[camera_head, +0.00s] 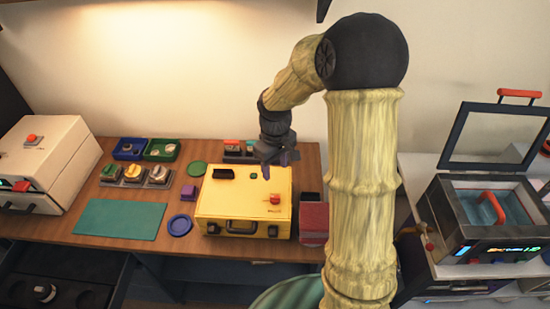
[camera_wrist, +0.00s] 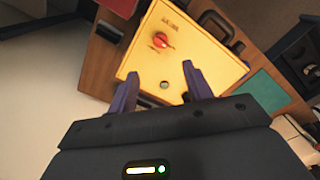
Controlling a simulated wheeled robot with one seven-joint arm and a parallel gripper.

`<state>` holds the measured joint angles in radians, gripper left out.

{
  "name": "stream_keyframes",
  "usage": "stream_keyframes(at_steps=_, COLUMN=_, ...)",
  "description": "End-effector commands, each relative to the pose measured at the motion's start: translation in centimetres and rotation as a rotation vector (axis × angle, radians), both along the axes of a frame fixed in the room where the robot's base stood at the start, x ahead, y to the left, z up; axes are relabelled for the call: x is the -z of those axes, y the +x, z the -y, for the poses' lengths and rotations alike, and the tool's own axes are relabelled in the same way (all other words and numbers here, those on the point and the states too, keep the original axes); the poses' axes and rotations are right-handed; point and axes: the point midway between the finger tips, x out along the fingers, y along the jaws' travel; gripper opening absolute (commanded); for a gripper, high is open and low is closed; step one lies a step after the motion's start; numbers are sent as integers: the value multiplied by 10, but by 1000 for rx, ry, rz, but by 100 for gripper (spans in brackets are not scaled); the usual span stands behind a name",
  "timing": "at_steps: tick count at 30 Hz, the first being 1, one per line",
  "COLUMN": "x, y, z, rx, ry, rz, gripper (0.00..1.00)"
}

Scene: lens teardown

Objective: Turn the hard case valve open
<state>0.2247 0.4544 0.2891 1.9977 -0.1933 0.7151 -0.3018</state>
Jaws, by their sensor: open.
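The hard case (camera_head: 235,199) is a yellow box lying closed on the wooden bench, with dark latches and a handle on its front. It also shows in the wrist view (camera_wrist: 203,52). Its valve is a small red knob (camera_head: 274,199) on the lid near the front right; in the wrist view the red knob (camera_wrist: 161,40) lies beyond my fingertips. A small green round spot (camera_head: 253,176) sits farther back on the lid. My gripper (camera_head: 283,160) is open and empty above the back right of the case, its purple fingers (camera_wrist: 158,80) spread and apart from the knob.
A teal mat (camera_head: 121,219), a blue dish (camera_head: 179,225) and several small parts in trays lie left of the case. A red block (camera_head: 314,220) stands close at its right. A white machine (camera_head: 50,165) is at far left; an open-lidded bath (camera_head: 487,212) is at right.

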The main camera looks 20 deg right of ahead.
Motion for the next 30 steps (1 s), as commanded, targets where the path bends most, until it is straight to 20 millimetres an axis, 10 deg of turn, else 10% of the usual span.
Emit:
stream_keyframes(at_steps=9, x=-36, y=0, z=-1, rx=-2, ry=0, rz=1, gripper=50)
stream_keyframes(at_steps=30, x=-36, y=-25, z=-3, rx=68, ry=-7, rz=34, gripper=50)
